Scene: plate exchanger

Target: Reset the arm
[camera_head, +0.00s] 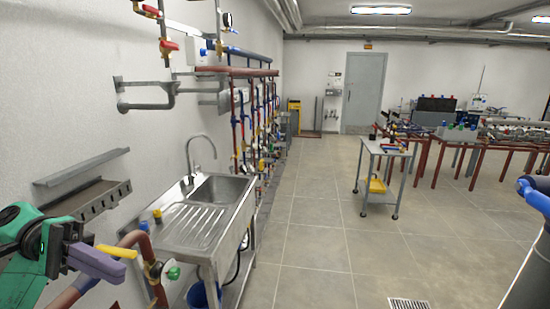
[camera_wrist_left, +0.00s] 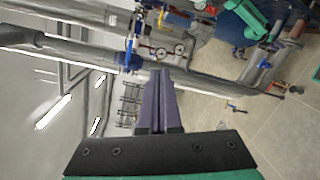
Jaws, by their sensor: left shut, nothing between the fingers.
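My left gripper (camera_head: 118,270) comes in at the lower left of the head view, with a green and black body and purple fingers. Its fingers are shut together with nothing between them. In the left wrist view the shut fingers (camera_wrist_left: 160,76) stand up in the middle, above the black mount. In the head view the fingers are just below and beside a yellow valve handle (camera_head: 117,251); I cannot tell whether they touch. My right gripper is not in view.
A steel sink (camera_head: 215,192) stands by the left wall, with a metal shelf (camera_head: 85,200) and red and blue pipes near it. A small trolley (camera_head: 385,150) stands across the floor. A blue part (camera_head: 535,197) is at the right edge. The middle floor is clear.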

